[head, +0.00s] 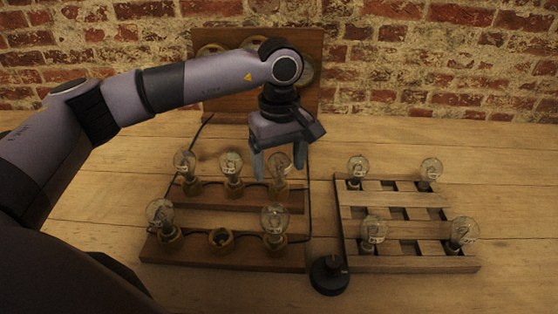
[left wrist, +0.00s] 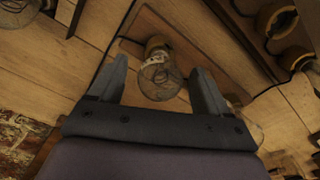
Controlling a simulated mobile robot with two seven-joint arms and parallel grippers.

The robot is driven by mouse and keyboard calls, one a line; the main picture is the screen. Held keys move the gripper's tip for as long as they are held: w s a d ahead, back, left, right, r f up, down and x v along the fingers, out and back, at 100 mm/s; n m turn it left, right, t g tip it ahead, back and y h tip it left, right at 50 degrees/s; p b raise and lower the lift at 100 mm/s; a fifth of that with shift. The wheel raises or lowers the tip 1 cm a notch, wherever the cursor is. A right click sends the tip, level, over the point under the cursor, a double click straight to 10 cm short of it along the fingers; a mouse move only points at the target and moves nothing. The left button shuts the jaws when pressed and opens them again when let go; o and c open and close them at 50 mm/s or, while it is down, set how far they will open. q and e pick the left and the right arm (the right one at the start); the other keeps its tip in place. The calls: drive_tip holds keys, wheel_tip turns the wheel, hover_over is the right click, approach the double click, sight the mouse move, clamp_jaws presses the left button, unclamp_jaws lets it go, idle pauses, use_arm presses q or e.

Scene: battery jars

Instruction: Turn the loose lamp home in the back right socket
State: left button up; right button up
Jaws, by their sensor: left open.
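The back right lamp (head: 279,162), a clear glass bulb, stands in the back right socket (head: 279,188) of the wooden lamp board (head: 270,206). My left gripper (head: 278,174) points down over this lamp, open, with a finger on each side of the glass. In the left wrist view the lamp (left wrist: 160,78) shows between the two fingertips (left wrist: 162,72), with gaps on both sides, its brass socket (left wrist: 156,43) beyond. How far the lamp is screwed in cannot be told. My right gripper is not in view.
Other lamps stand close by: back middle (head: 231,164), back left (head: 184,162), front left (head: 160,212) and front right (head: 275,217). The front middle socket (head: 221,239) is empty. A slatted rack (head: 405,264) with several lamps and a black round device (head: 330,277) lie right. An upright panel (head: 314,45) stands behind.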

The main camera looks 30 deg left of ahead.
use_arm(q)
drive_tip(key=c, duration=1)
drive_tip(key=m+b, duration=0.1)
drive_tip(key=m, duration=0.4)
drive_tip(key=shift+m, duration=0.8)
drive_tip(key=m, duration=0.5)
drive_tip(key=shift+b, duration=0.35)
drive_tip(key=o, duration=1)
